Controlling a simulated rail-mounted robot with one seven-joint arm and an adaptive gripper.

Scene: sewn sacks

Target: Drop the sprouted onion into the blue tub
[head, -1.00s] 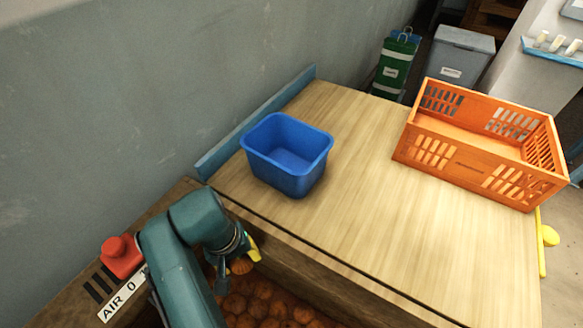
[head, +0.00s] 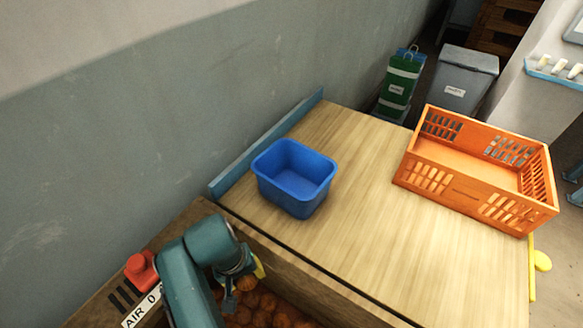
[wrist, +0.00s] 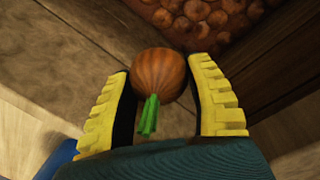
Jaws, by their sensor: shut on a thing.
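The sprouted onion (wrist: 160,72) is brown and round with a short green sprout (wrist: 149,114) pointing toward the wrist camera. My gripper (wrist: 163,72) is shut on it, with a yellow ridged finger on each side. In the head view my gripper (head: 252,272) is low, at the near edge of the wooden table, over the sunken bin of onions. The blue tub (head: 290,196) stands upright on the table, up and to the right of my gripper and apart from it. Its visible inside is empty.
Several onions (head: 268,304) fill the bin below my gripper; they also show in the wrist view (wrist: 200,12). A wooden wall (head: 300,270) divides bin and table. An orange crate (head: 470,172) stands at the table's right. The tabletop (head: 370,210) between tub and crate is clear.

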